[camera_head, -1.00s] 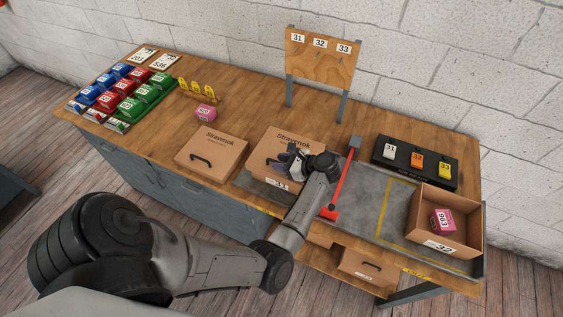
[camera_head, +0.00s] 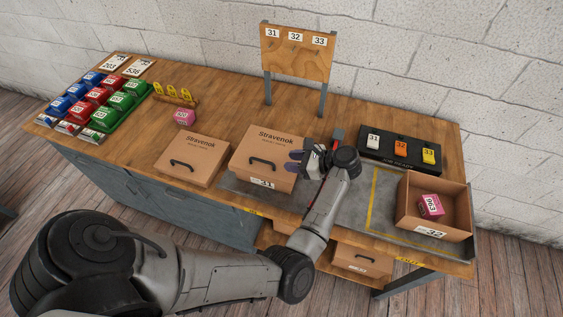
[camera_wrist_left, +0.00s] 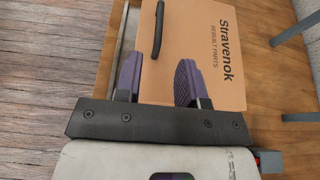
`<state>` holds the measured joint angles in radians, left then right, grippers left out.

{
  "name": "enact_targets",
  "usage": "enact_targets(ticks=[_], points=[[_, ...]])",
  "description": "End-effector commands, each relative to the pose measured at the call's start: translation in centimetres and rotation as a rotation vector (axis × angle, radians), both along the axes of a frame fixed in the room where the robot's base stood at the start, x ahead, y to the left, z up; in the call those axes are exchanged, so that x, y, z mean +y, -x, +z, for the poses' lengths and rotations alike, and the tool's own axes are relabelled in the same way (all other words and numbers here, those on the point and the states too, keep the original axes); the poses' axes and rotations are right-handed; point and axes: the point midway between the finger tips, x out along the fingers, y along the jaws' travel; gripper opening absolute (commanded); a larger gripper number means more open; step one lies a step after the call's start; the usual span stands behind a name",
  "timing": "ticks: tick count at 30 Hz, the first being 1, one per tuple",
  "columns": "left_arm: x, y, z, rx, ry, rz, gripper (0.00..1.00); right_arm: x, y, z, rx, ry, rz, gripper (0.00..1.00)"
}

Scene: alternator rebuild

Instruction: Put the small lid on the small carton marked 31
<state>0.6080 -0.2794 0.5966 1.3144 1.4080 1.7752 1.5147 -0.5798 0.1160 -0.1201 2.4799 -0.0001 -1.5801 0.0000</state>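A carton (camera_head: 283,184) stands on the grey mat, its front label partly cut off at the top; the number ends in 1. A brown lid (camera_head: 262,140) with a black handle and "Stravenok" print lies flat on its top. The lid also shows in the left wrist view (camera_wrist_left: 200,35), with the handle (camera_wrist_left: 158,30) beyond the fingers. My left gripper (camera_head: 292,162) is open and empty at the lid's right edge; its purple fingers are apart. A second lid (camera_head: 205,152) with a handle lies on the table to the left. My right gripper is out of view.
An open carton marked 32 (camera_head: 432,233) holds a pink box (camera_head: 430,206) at the right. A black rack (camera_head: 385,141) with white, orange and yellow tags stands behind it. A numbered board (camera_head: 298,65) stands at the back. The mat between the cartons is mostly free.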

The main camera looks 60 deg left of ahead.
Motion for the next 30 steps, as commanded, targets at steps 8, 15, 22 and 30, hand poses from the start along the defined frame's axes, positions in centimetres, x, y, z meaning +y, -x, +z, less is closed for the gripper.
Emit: enact_targets(ticks=[8, 15, 22, 30], points=[[-1.2, -0.9, 0.6, 0.001, -0.002, -0.004, 0.37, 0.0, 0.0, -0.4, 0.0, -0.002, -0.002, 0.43], [2.7, -0.7, 2.4, 0.094, -0.18, -0.222, 0.37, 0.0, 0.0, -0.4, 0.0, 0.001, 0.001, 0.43], [5.1, -2.4, 8.3, 0.501, -0.586, -0.718, 0.37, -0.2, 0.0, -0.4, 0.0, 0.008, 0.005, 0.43], [-2.7, -5.0, 10.3, 1.258, -1.048, -1.208, 0.37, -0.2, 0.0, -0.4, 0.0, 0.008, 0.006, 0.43]])
